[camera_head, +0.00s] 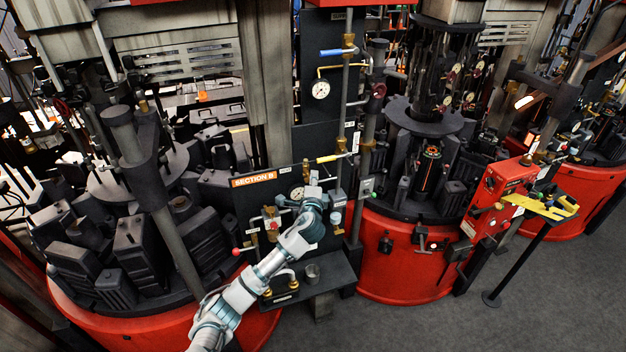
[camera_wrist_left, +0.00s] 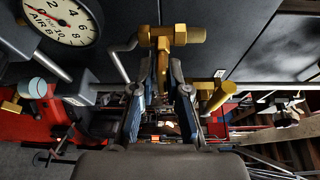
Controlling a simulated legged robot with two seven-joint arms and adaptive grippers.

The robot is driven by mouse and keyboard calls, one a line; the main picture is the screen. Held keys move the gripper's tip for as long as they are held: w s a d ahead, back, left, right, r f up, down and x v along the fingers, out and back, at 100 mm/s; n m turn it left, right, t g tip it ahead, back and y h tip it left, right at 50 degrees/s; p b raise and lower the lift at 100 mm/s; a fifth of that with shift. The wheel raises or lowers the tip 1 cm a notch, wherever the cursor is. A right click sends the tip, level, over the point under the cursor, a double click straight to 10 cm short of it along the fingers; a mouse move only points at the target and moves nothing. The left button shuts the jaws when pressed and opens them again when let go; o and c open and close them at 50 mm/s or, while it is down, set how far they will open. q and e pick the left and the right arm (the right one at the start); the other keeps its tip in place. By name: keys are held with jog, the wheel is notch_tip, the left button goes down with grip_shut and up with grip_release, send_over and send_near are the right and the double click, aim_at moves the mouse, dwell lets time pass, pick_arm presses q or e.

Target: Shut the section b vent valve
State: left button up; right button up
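The section B panel (camera_head: 262,200) is dark with an orange "SECTION B" sign (camera_head: 253,179) and carries several brass valves and gauges. Its small labels are too small to read, so I cannot tell which valve is the vent valve. My left gripper (camera_head: 314,192) is at the panel's right part, hiding some fittings. In the left wrist view its two fingers (camera_wrist_left: 160,98) stand apart, with a brass valve (camera_wrist_left: 172,38) just beyond and between their tips. A grey bent lever (camera_wrist_left: 122,58) is beside that valve. I cannot tell whether the fingers touch it. My right gripper is not in view.
A yellow-handled valve (camera_head: 328,158) is above the gripper, and a gauge (camera_wrist_left: 62,20) is close on the left in the wrist view. Grey floor (camera_head: 420,320) is open at the right.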

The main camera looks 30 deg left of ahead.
pick_arm(q)
jog(key=shift+o, duration=1.2)
jog(key=shift+f, duration=0.25)
jog(key=shift+w, duration=0.2)
jog(key=v, duration=1.2)
jog(key=shift+w+f, duration=0.1)
